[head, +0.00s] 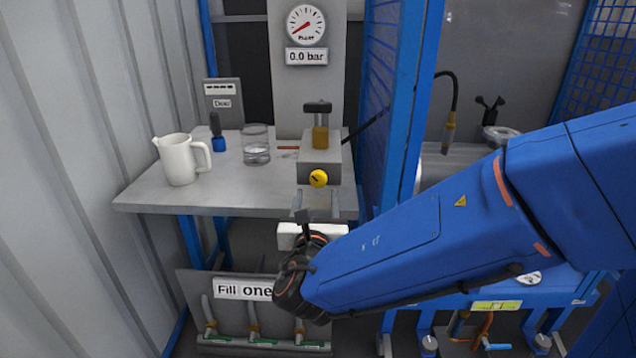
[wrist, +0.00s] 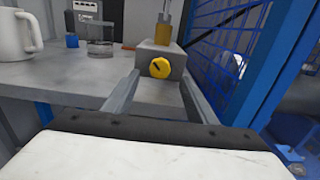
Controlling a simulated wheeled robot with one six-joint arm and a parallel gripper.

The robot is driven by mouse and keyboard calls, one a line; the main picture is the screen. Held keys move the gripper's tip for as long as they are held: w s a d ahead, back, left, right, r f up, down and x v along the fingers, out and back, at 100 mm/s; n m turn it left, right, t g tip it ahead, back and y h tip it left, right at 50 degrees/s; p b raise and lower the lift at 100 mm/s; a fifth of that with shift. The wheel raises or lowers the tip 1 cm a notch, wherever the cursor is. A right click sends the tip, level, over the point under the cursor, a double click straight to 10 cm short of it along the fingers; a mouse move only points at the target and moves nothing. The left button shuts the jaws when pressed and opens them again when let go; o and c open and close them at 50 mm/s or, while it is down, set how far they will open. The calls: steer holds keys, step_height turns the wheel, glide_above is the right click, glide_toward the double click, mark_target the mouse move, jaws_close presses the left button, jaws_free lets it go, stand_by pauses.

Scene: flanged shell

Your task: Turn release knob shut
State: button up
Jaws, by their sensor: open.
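The release knob (head: 318,178) is round and yellow with a dark mark across its face. It sits on the front of a grey block (head: 322,158) at the front edge of the bench. In the wrist view the knob (wrist: 160,68) shows between and beyond my two fingers. My gripper (head: 317,208) is open and empty, below and in front of the knob in the head view. In the wrist view the fingers of my gripper (wrist: 155,85) are spread to either side of the knob, apparently apart from it. A brass-coloured fitting with a dark handle (head: 319,120) stands on the block.
A white jug (head: 180,160), a blue-based brush-like tool (head: 217,138) and a glass beaker (head: 256,147) stand on the grey bench (head: 150,197). A blue mesh guard (head: 378,90) stands close on the right. A gauge (head: 306,25) above a "0.0 bar" label hangs behind.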

mark_target(318, 180)
steer(key=shift+w+d, duration=0.15)
steer(key=shift+w, duration=3.7)
steer(key=shift+c, duration=0.4)
steer(key=c, duration=1)
